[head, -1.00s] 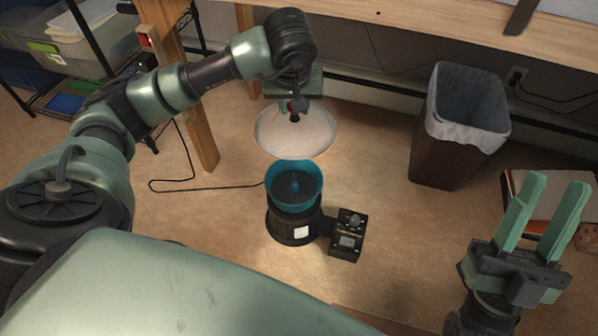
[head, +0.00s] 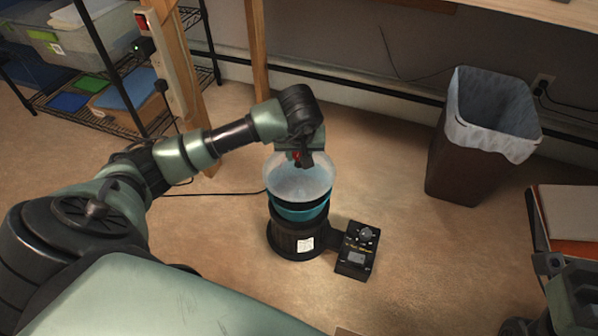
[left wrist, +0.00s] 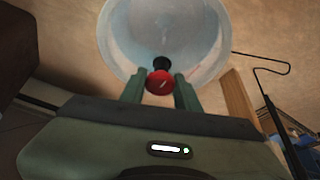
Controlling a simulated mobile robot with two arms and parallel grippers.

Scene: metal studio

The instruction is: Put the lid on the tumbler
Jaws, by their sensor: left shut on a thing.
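The tumbler (head: 300,213) is a teal bowl on a black base (head: 289,240) standing upright on the floor in the head view. The clear dome lid (head: 285,178) is over its mouth. A dark band shows between lid and teal bowl; I cannot tell whether they touch. My left gripper (head: 299,157) is above the lid, shut on its knob. In the left wrist view the fingers (left wrist: 160,88) flank the red and black knob (left wrist: 159,82), with the pale lid (left wrist: 140,35) beyond. Part of my right gripper (head: 570,285) shows at the right edge; its fingertips are not visible.
A control box (head: 356,250) is attached at the tumbler's right. A wire shelf (head: 150,105) holds bins at the back left. Floor between tumbler and bin is clear.

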